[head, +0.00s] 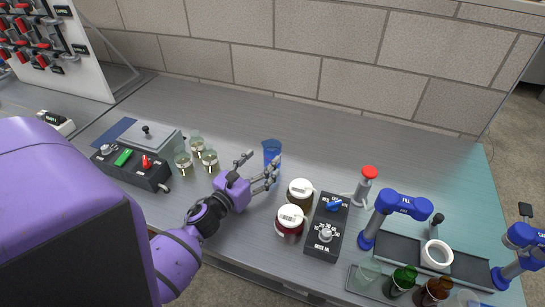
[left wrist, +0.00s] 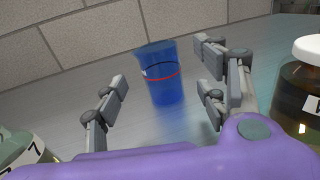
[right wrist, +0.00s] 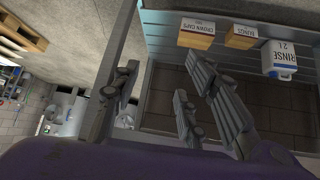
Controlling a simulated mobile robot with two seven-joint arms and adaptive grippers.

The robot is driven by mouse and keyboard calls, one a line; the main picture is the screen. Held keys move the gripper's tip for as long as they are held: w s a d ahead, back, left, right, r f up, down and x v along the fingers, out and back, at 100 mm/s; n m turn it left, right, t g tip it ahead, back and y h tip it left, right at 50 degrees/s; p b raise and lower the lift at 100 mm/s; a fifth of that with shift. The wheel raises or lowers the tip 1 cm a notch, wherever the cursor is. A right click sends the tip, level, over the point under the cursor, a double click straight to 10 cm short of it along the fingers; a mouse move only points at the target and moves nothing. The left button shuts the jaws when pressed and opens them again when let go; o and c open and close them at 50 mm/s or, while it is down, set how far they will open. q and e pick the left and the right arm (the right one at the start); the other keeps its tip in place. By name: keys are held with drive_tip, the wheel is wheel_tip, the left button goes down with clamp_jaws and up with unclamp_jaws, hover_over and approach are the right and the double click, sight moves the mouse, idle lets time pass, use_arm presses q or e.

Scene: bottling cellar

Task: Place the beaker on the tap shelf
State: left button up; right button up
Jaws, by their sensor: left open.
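The blue beaker (head: 272,150) stands upright on the steel bench, near the middle in the head view. In the left wrist view the beaker (left wrist: 163,78) shows a red band and sits ahead, between the spread fingers. My left gripper (head: 262,169) is open and empty, its fingers reaching toward the beaker; contact cannot be told. A low dark platform (head: 393,247) runs between two blue tap-like units at the right; whether it is the tap shelf is unclear. My right gripper (right wrist: 160,80) is open and empty, away from the bench.
Two white-lidded jars (head: 290,222) and a black control box (head: 327,228) stand between the beaker and the blue units (head: 401,206). Several small glass jars (head: 183,161) stand left of the gripper. Green and brown bottles (head: 403,280) line the front right. The bench behind the beaker is clear.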

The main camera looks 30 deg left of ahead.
sight(267, 155)
use_arm(q)
drive_tip(key=w+p, duration=0.1)
drive_tip(key=w, duration=0.5)
drive_tip(key=shift+w, duration=0.25)
drive_tip(key=shift+c, duration=0.5)
drive_tip(key=c, duration=1.3)
